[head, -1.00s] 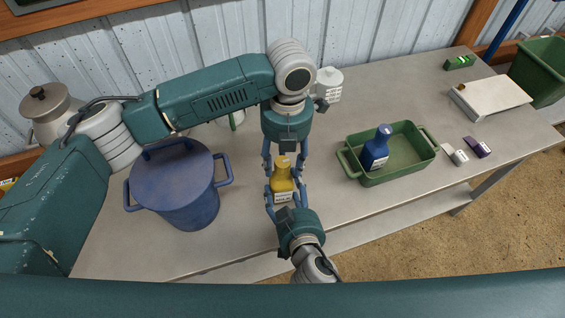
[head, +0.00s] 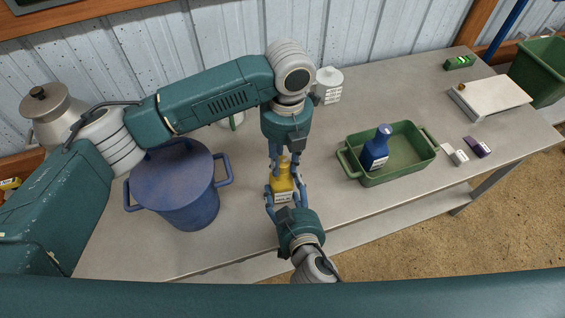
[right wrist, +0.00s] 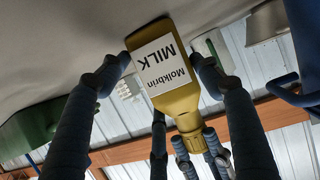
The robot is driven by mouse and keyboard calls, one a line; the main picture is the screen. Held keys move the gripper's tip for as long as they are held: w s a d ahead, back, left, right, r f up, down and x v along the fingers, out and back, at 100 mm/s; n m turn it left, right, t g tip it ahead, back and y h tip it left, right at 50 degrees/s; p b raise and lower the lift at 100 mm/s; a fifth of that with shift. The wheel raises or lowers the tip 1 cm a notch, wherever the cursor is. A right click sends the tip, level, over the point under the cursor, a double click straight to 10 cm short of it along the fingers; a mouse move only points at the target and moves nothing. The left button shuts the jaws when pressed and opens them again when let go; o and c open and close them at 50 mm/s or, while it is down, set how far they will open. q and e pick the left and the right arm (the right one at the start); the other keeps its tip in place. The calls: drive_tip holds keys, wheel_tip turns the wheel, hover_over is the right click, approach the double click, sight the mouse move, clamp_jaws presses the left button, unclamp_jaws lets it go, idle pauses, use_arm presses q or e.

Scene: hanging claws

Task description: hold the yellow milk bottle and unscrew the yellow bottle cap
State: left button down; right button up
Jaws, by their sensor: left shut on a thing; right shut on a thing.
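The yellow milk bottle (head: 281,184) stands near the table's front edge; its label reads "Molkbrin MILK" in the right wrist view (right wrist: 178,97). My right gripper (head: 283,197) is shut on the bottle's body from the front, one finger on each side. My left gripper (head: 283,163) comes down from above and is shut on the yellow bottle cap (right wrist: 192,141), which its fingers mostly hide in the head view. In the right wrist view the cap sits at the end of the bottle's neck, between the left gripper's fingers.
A blue pot (head: 180,187) stands to the left. A green tray (head: 413,158) holding a blue bottle (head: 376,146) is to the right. A white lidded jar (head: 329,85) is behind, and a white box (head: 490,97) lies farther right. The tabletop between bottle and tray is clear.

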use_arm(q)
drive_tip(key=n, duration=0.3)
drive_tip(key=shift+n, duration=0.4)
drive_tip(key=n, duration=0.4)
drive_tip(key=shift+n, duration=0.3)
drive_tip(key=shift+n, duration=0.3)
drive_tip(key=c, duration=2.1)
unclamp_jaws()
drive_tip(key=shift+a, duration=0.1)
clamp_jaws()
